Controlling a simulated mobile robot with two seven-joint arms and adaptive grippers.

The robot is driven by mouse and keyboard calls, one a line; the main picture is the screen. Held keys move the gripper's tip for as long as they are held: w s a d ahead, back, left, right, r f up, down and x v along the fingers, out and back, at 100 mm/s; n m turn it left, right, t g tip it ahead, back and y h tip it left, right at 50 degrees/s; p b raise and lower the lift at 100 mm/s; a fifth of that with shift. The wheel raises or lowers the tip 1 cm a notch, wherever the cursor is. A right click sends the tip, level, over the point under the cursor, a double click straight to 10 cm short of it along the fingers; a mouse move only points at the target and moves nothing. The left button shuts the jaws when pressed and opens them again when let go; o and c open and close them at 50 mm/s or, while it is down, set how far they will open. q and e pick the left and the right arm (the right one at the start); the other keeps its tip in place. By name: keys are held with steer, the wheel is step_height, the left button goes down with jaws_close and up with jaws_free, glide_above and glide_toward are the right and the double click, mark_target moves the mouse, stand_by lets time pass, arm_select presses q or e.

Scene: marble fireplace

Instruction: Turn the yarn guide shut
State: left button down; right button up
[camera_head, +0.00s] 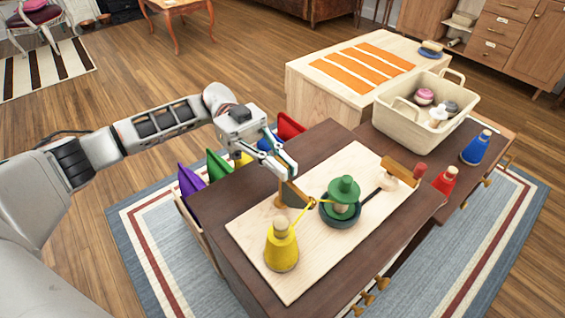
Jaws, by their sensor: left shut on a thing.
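The yarn guide (297,193) is a brownish, flat arm near the middle of a pale board (270,214), and a yellow strand runs by its end. My left gripper (290,174) reaches down from the upper left and is shut on the guide, its fingers partly covering it. A yellow yarn cone (281,250) stands at the board's near left. A green yarn winder (344,187) stands in a dark green dish right of the guide, with the yellow strand leading to it. My right gripper is out of view.
A wooden block (402,171) and a red knob (420,168) lie right of the winder. Red (446,182) and blue (476,150) cones stand farther right. A cream basket (424,118) holds yarn balls. Coloured pieces (220,163) line the table's left edge behind my arm.

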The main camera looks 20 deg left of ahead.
arm_select(q)
steer(key=c, duration=2.2)
jaws_free()
steer(key=shift+a, duration=0.1)
steer(key=v, duration=1.2)
steer(key=shift+r, duration=0.1)
